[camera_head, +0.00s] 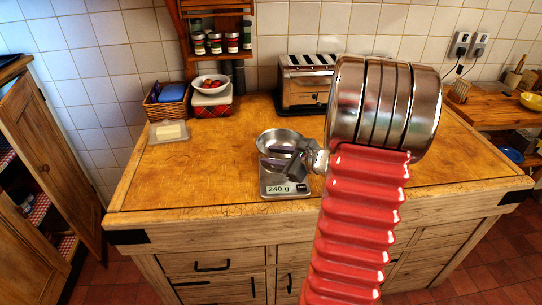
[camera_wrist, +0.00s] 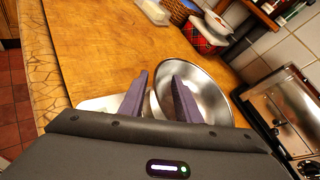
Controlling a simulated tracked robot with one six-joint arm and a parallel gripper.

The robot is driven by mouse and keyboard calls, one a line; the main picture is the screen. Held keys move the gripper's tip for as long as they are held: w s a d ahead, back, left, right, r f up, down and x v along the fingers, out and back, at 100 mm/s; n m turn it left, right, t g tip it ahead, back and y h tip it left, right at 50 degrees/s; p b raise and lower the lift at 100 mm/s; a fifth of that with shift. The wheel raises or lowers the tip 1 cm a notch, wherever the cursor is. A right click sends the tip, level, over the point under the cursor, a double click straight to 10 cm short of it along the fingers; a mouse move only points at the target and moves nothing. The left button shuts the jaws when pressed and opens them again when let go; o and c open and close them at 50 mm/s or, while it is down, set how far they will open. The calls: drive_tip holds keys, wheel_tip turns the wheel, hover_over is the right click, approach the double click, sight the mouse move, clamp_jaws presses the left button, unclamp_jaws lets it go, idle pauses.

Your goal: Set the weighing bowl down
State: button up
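The weighing bowl (camera_head: 267,139) is a shiny metal bowl over the back of the kitchen scale (camera_head: 268,180), whose display reads 240 g. It looks level and seems to rest on the scale; the contact is hidden. In the wrist view the bowl (camera_wrist: 212,88) is empty. My gripper (camera_wrist: 160,75) has its purple fingers apart, one inside the bowl and one outside, with the near rim between them and gaps visible. In the head view my gripper (camera_head: 279,160) is at the bowl's front right side. Part of the scale (camera_wrist: 95,104) shows left of the fingers.
A toaster (camera_head: 300,92) stands behind, right of the bowl. A butter dish (camera_head: 169,132), a wicker basket (camera_head: 165,110) and a bowl of red fruit (camera_head: 210,84) on a tin (camera_head: 211,104) are at the back left. The worktop (camera_head: 190,175) left of the scale is clear.

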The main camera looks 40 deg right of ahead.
drive_tip(key=v, duration=1)
drive_tip(key=shift+s, duration=0.15)
idle(0.4)
drive_tip(key=a+r+n+g+y, duration=0.2)
drive_tip(key=a+n+g+y, duration=0.3)
drive_tip(key=a+n, duration=1.25)
drive_tip(key=s+a+r+n+g+h, duration=0.1)
drive_tip(key=s+a+r+n+h, duration=0.1)
drive_tip(key=s+a+n, duration=0.3)
drive_tip(key=s+a+r+n+g+h, duration=0.1)
drive_tip(key=s+a+r+n+h, duration=0.1)
drive_tip(key=s+a+n+h, duration=0.2)
drive_tip(key=s+a+n, duration=0.1)
drive_tip(key=a+n, duration=0.2)
drive_tip(key=a, duration=0.5)
drive_tip(key=shift+s+r+g+h, duration=0.25)
drive_tip(key=shift+r+g+h, duration=0.1)
drive_tip(key=shift+g+h, duration=0.05)
drive_tip(key=shift+d, duration=0.15)
